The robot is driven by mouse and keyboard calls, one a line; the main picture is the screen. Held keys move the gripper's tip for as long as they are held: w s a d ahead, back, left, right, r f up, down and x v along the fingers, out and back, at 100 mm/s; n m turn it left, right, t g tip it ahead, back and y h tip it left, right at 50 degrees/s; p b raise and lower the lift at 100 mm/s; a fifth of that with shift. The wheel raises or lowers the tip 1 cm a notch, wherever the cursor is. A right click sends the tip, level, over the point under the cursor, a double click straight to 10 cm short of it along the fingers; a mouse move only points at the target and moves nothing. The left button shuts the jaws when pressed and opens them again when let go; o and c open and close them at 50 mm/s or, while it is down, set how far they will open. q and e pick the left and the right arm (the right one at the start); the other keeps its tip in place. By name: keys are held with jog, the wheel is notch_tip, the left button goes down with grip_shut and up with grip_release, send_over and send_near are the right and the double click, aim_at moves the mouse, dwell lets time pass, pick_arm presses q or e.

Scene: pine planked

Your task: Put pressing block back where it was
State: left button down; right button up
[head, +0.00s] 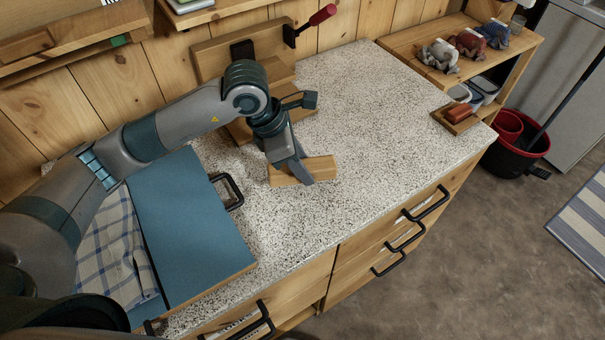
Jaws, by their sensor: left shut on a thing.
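The pressing block looks like a pale wooden bar (324,167), in the middle of the stone counter in the head view. My left gripper (301,174) points down and is shut on this bar, with a finger across its near face. The bar lies level, at or just above the counter; I cannot tell whether it touches. The gripper hides part of the bar's middle. My right gripper is not in view.
A blue board (180,225) with a black handle lies left, by a checked cloth (108,255). A wooden stand (222,62) with a red-handled lever (318,18) is behind my arm. A small tray (465,126) holds a reddish block (459,112). The counter's right half is mostly clear.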

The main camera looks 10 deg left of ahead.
pick_arm(q)
jog(key=shift+f+p, duration=0.9)
jog(key=shift+f, duration=1.05)
jog(key=c, duration=1.2)
grip_release()
jog(key=shift+f, duration=0.1)
